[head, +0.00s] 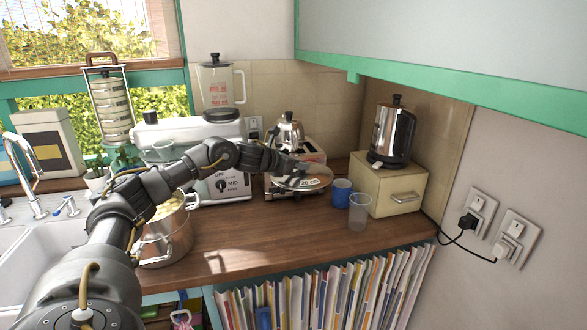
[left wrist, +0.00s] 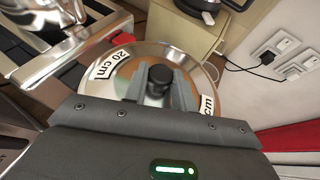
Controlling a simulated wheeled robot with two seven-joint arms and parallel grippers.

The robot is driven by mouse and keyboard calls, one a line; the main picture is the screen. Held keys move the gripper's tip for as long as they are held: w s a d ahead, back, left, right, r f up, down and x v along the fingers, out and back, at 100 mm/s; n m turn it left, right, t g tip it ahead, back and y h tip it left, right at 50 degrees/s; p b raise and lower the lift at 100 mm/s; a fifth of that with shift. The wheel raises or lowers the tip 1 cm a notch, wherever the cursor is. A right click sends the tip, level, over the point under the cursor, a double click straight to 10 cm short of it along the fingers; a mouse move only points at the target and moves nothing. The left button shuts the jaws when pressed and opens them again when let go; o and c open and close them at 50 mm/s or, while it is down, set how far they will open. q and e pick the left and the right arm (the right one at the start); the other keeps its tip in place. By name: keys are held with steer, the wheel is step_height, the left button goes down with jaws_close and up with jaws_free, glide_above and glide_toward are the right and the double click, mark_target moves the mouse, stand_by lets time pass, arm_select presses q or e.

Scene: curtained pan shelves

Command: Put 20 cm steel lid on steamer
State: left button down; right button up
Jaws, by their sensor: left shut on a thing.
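The 20 cm steel lid (head: 312,182) is a shiny disc with white "20 cm" labels and a black knob. My left gripper (head: 284,168) is shut on the knob (left wrist: 158,78), and the lid rim (left wrist: 112,52) spreads beyond the fingers in the left wrist view. The lid is in front of the steel kettle at the back of the counter; I cannot tell whether it touches anything below. A steel pot (head: 165,240), perhaps the steamer, stands by the sink with pale yellow contents, partly hidden by my left arm. My right gripper is not in view.
A blue cup (head: 341,190) and a clear cup (head: 358,212) stand right of the lid. A cream box (head: 388,188) bears a black-and-steel kettle (head: 392,135). A white appliance (head: 225,185) stands behind my arm. The front middle of the wooden counter (head: 270,235) is clear.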

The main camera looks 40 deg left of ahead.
arm_select(q)
steer(key=s+d+f+m+g+h, duration=0.25)
steer(key=s+d+h, duration=0.2)
steer(key=d, duration=0.65)
steer(key=s+d+f+m+g+h, duration=0.1)
steer(key=s+d+m+h, duration=0.3)
steer(key=d, duration=0.8)
steer(key=s+d+f+m+g, duration=0.1)
steer(key=s+d+f, duration=0.2)
steer(key=s+f, duration=0.2)
steer(key=s+d+f+m+g, duration=0.1)
steer(key=s+d+f, duration=0.3)
steer(key=s, duration=0.6)
steer(key=shift+d+f, duration=0.25)
steer(key=shift+f, duration=0.1)
